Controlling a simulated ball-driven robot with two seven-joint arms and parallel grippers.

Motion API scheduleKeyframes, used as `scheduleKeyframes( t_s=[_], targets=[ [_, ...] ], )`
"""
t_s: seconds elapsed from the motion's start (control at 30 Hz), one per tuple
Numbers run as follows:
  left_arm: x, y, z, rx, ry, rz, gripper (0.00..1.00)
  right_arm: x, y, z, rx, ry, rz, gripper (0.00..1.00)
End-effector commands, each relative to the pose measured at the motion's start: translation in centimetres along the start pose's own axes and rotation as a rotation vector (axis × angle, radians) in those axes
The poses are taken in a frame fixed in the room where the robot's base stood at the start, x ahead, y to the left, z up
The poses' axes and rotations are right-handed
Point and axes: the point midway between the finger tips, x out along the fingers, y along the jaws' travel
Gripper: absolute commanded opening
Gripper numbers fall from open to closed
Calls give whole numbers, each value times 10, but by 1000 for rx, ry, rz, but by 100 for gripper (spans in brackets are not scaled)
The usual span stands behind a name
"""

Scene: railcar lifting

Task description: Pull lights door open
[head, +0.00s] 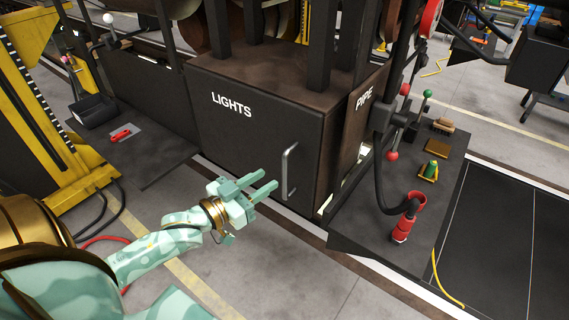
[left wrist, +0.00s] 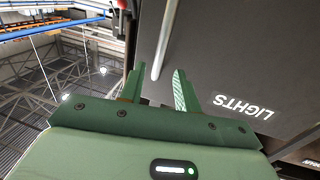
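The lights door (head: 249,135) is a dark panel marked "LIGHTS" on the front of a box and looks shut. Its upright grey metal handle (head: 287,170) is near its right edge. My left gripper (head: 268,183) is open and empty, its two green fingers pointing at the handle from the left, seemingly just short of it. In the left wrist view, the handle (left wrist: 163,42) lies beyond the gap between the open fingers (left wrist: 158,78), and the lettered door (left wrist: 225,60) fills the right side. My right gripper is not in view.
A side panel marked "PIPE" (head: 362,110) adjoins the door's right. A dark ledge (head: 400,225) at right holds a red cylinder (head: 404,228), a green-topped item (head: 430,170) and a brush (head: 442,126). A left ledge (head: 150,160) holds a red tool (head: 121,135). Floor before the door is clear.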

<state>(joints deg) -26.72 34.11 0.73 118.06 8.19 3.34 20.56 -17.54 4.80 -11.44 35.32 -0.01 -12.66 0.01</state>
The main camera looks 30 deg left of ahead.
Motion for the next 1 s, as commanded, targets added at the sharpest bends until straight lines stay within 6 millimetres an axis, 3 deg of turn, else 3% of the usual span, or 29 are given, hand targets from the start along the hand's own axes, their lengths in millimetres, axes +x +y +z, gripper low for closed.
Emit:
scheduleKeyframes(
  t_s=[0.1, 0.3, 0.5, 0.73, 0.87, 1.0],
  targets=[
    [30, 0, -3, 1, 4, -1, 33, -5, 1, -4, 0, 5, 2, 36],
    [63, 0, -1, 1, 0, -1, 33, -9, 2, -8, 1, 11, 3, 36],
    [75, 0, 0, 0, -1, 0, 33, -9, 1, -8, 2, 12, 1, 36],
    [76, 0, 1, 0, -2, 0, 33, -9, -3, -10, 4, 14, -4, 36],
    [76, 0, 1, 0, -1, 0, 0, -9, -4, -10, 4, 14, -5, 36],
    [75, 0, 1, 1, -1, 0, 0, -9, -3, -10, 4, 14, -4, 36]
  ],
)
